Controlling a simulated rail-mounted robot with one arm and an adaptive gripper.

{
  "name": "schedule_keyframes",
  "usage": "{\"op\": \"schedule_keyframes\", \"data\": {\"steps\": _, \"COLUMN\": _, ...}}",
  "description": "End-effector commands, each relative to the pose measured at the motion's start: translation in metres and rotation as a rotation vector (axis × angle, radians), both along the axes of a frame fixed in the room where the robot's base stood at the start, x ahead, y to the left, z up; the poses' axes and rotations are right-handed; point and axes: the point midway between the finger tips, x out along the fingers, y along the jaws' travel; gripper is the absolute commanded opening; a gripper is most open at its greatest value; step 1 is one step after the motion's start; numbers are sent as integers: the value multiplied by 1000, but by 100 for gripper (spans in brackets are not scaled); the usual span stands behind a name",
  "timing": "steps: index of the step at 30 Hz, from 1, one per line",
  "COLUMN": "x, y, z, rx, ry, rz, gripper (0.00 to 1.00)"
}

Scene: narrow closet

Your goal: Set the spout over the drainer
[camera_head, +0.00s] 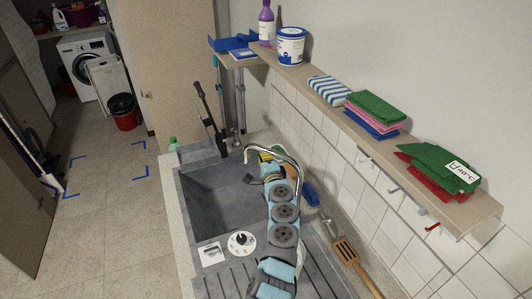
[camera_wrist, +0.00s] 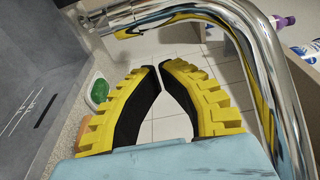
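The chrome spout (camera_head: 272,149) arches over the far right part of the grey sink basin (camera_head: 215,205), its outlet to the left. The ribbed drainer (camera_head: 325,272) lies at the near end of the sink, away from the outlet. My gripper (camera_head: 268,155) is at the far end of the sink, by the spout's arch. In the wrist view the spout (camera_wrist: 255,60) crosses right of and beyond my yellow-and-black fingers. The fingertips of my gripper (camera_wrist: 160,67) come together with nothing between them. Contact with the spout cannot be told.
A shelf (camera_head: 325,92) with folded cloths and containers runs along the right wall, with hooks beneath. Open floor is at left.

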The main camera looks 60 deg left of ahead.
Motion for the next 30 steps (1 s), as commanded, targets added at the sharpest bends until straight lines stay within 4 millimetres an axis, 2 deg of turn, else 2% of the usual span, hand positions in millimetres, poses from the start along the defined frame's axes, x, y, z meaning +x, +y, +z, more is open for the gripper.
{"op": "schedule_keyframes", "data": {"steps": 9, "x": -21, "y": 0, "z": 2, "rx": 0, "ry": 1, "rz": 1, "gripper": 0}}
{"op": "schedule_keyframes", "data": {"steps": 26, "x": -26, "y": 0, "z": 0, "rx": 0, "ry": -1, "rz": 3, "gripper": 0}}
{"op": "schedule_keyframes", "data": {"steps": 30, "x": -36, "y": 5, "z": -1, "rx": 1, "ry": 0, "rz": 32, "gripper": 0}}
